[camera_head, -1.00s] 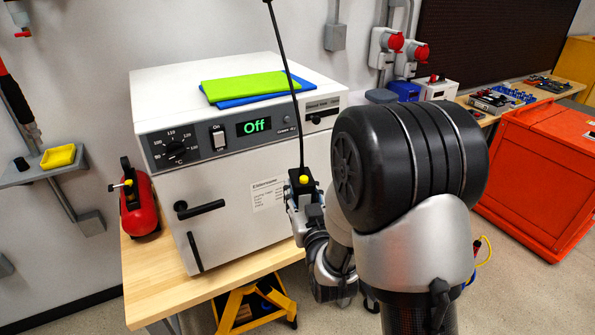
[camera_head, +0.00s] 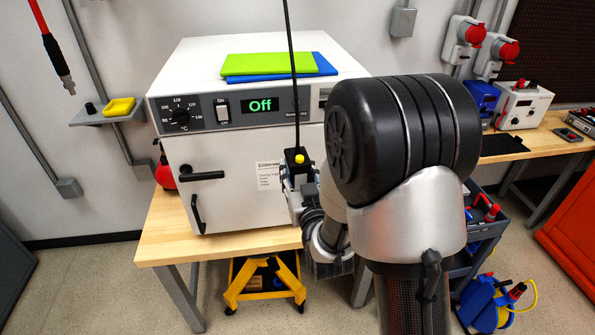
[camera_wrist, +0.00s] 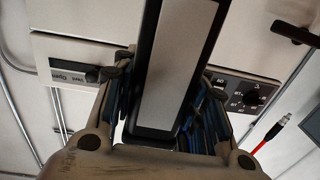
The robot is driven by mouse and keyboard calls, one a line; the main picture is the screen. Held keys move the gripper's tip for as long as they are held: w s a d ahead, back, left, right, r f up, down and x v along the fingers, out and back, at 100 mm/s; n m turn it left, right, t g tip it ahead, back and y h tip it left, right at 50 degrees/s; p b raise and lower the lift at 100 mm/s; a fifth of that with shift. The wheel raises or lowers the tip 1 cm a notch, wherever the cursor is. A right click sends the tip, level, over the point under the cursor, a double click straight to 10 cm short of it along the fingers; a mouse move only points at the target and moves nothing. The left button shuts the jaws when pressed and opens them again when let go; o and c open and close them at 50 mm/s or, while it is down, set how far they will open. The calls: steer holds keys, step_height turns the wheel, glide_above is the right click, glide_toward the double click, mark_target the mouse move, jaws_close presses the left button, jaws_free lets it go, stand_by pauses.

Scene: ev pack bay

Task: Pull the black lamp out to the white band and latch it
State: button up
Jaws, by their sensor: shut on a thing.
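The black lamp (camera_head: 296,155) hangs on a dark cord (camera_head: 290,70) that runs up out of the picture. It has a yellow button on its upper part. My gripper (camera_head: 298,180) is shut on the lamp, in front of the right side of the oven. In the wrist view the lamp (camera_wrist: 177,70) is a long black body with a grey face, held between the two fingers (camera_wrist: 165,110). No white band shows on the visible cord. My arm hides part of the gripper.
The white oven (camera_head: 245,205), reading Off, stands on a wooden bench (camera_head: 165,235) close behind the lamp. Green and blue folders (camera_head: 265,65) lie on top. A blue cart (camera_head: 490,200) stands at right. Floor is open at front left.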

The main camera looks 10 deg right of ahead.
steer(key=shift+a, duration=0.2)
steer(key=shift+r+p, duration=0.35)
steer(key=s+a+r+n+g+y+p, duration=0.2)
steer(key=a+r+n+y+p, duration=0.1)
steer(key=r+p, duration=0.4)
steer(key=s+a+r+n+g+y+p, duration=0.2)
steer(key=r+y+p, duration=0.4)
steer(key=p, duration=0.4)
steer(key=s+a+r+n+g+y+p, duration=0.2)
steer(key=s+a+r+n+y+p, duration=0.1)
steer(key=r+p, duration=0.5)
steer(key=shift+s+a+r+n+g+y, duration=0.35)
steer(key=shift+a+n+y, duration=0.35)
steer(key=shift+a+n, duration=0.3)
steer(key=shift+f, duration=0.1)
